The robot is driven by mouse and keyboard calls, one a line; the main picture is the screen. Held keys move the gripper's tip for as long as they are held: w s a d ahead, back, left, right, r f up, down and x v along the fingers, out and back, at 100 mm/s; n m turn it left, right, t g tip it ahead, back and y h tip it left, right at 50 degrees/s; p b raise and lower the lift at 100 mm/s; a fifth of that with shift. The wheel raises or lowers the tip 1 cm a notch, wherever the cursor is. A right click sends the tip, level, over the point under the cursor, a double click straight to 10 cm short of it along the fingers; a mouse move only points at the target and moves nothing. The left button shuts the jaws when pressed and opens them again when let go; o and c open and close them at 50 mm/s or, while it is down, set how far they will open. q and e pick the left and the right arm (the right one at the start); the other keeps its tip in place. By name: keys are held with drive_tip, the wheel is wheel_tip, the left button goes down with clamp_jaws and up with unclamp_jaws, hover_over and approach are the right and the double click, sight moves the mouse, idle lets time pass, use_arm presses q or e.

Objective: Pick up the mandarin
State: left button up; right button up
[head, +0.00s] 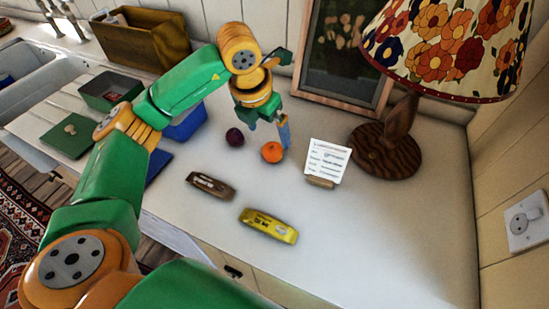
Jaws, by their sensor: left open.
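The mandarin (271,153) is a small orange ball on the white countertop, near the middle of the head view. My left gripper (268,125) reaches down from above, just behind and over the mandarin. Its fingers are apart, one near the mandarin's upper right side and one to its upper left. I cannot tell whether a finger touches the fruit. The mandarin rests on the counter and is not held. My right gripper is not in view.
A dark purple round fruit (235,137) lies just left of the mandarin. A brown bar (211,185) and a yellow packet (269,226) lie in front. A white card (327,161), a lamp (387,151) and a picture frame (343,50) stand to the right and behind. The front right counter is clear.

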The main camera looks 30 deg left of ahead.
sight(271, 148)
use_arm(q)
drive_tip(key=shift+f+b, duration=0.3)
drive_tip(key=shift+f, duration=0.5)
drive_tip(key=shift+w+f, duration=0.15)
drive_tip(key=shift+f, duration=0.05)
drive_tip(key=p+x, duration=0.1)
drive_tip(key=x, duration=0.1)
drive_tip(key=p+x, duration=0.2)
drive_tip(key=x, duration=0.1)
drive_tip(key=shift+w+a+f, duration=0.1)
drive_tip(key=shift+a+f, duration=0.15)
drive_tip(key=shift+w+f, duration=0.15)
drive_tip(key=shift+f, duration=0.3)
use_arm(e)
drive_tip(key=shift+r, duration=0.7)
